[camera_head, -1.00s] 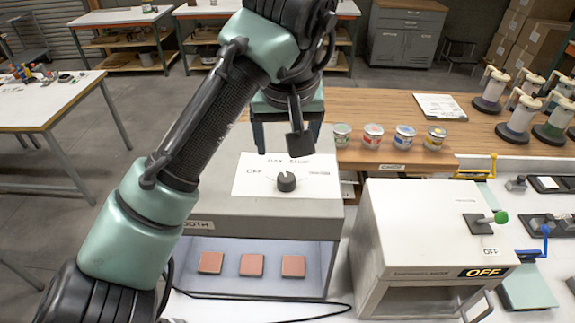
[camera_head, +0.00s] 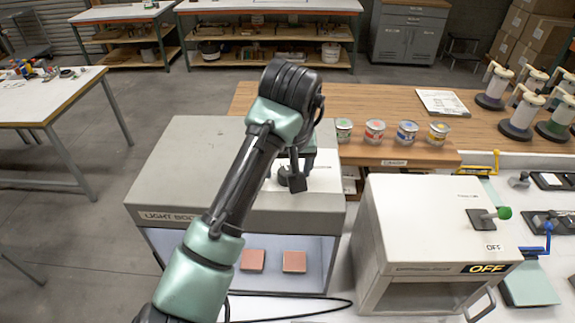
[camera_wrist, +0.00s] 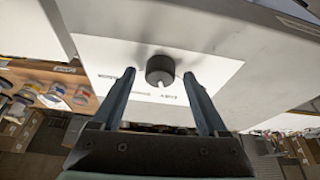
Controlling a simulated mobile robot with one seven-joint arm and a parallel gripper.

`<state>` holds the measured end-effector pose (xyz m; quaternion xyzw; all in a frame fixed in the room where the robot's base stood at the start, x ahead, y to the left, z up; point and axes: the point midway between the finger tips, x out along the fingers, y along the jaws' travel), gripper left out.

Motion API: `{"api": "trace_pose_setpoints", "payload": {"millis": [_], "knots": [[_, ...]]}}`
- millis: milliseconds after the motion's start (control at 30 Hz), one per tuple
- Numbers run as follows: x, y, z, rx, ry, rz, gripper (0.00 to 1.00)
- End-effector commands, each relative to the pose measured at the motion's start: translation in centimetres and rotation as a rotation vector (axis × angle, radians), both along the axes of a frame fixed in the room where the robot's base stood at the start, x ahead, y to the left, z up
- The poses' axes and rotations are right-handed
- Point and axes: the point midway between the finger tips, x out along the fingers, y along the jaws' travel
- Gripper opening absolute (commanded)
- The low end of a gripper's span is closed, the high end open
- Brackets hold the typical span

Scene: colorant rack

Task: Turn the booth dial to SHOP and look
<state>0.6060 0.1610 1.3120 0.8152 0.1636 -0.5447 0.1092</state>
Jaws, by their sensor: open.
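The light booth (camera_head: 185,165) is a grey box with a lit interior, and reddish sample tiles (camera_head: 294,261) lie inside it. Its black round dial (camera_head: 284,172) sits on a white label plate on the booth's top, partly hidden behind my arm in the head view. In the wrist view the dial (camera_wrist: 160,69) has a pale pointer mark and stands just beyond and between my fingertips. My gripper (camera_wrist: 160,82) is open and empty, with one finger to each side of the dial. I cannot tell whether the fingers touch it. The label words are mostly covered or too small to read.
A white cabinet (camera_head: 425,215) with a green-knobbed lever and an OFF display stands right of the booth. Several small colorant cans (camera_head: 407,133) stand on the wooden counter behind. A black cable (camera_head: 300,310) runs along the front of the bench.

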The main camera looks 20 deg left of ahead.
Motion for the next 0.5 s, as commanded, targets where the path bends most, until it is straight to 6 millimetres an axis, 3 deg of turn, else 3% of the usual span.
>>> {"api": "trace_pose_setpoints", "payload": {"millis": [100, 500], "knots": [[0.0, -0.01, 0.0, 0.0, 0.0, 0.0, 0.75], [-0.01, -0.04, 0.05, 0.0, 0.0, 0.0, 0.03]]}}
